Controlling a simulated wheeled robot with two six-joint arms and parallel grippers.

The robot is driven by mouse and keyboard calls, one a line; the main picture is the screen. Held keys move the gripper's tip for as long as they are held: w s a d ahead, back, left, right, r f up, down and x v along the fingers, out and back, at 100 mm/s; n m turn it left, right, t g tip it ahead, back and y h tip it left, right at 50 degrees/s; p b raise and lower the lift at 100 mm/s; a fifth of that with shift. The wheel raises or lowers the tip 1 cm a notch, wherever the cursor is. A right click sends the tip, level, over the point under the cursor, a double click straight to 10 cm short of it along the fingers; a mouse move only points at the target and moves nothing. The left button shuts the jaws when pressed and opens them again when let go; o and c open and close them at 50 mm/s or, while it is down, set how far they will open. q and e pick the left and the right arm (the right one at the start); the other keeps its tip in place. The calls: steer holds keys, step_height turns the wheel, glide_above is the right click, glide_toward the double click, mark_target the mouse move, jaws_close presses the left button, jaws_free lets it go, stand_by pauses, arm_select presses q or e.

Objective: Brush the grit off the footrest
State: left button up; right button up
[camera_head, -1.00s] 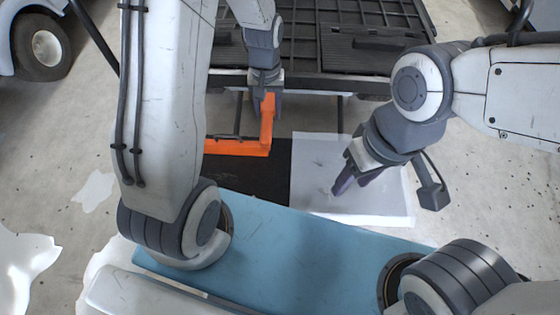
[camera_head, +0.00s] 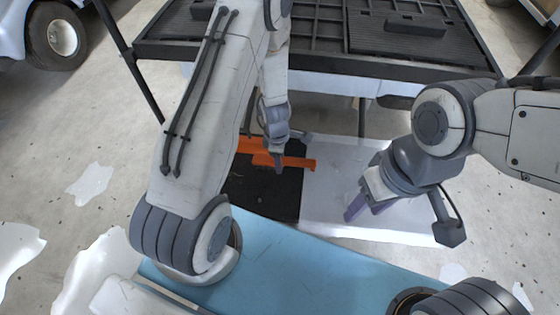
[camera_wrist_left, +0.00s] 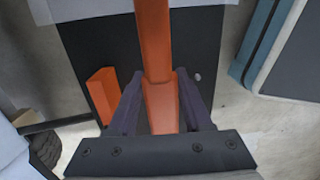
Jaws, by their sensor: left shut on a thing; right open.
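My left gripper (camera_head: 278,162) is shut on an orange bar (camera_head: 297,162), seen at mid-picture in the head view. In the left wrist view the bar (camera_wrist_left: 155,50) runs between the two dark fingers (camera_wrist_left: 158,92) and away over a black panel (camera_wrist_left: 100,45), perhaps the footrest. The black panel (camera_head: 270,192) lies low under my left gripper in the head view; I cannot tell whether the bar touches it. A separate-looking orange block (camera_wrist_left: 106,92) is left of the bar. No grit can be made out clearly. My right gripper (camera_head: 355,208) is open and empty over a white panel (camera_head: 335,178).
A light blue surface (camera_head: 290,255) runs along the front. A vehicle wheel (camera_head: 58,36) is at the upper left. Speckled concrete floor with pale patches lies clear at the left.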

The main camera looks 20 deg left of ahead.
arm_select(q)
steer(key=b, duration=0.8)
glide_above(280, 183)
step_height(280, 183, down, 8)
steer(key=shift+f+b, duration=1.1)
steer(key=shift+f, duration=0.3)
stand_by(0.4)
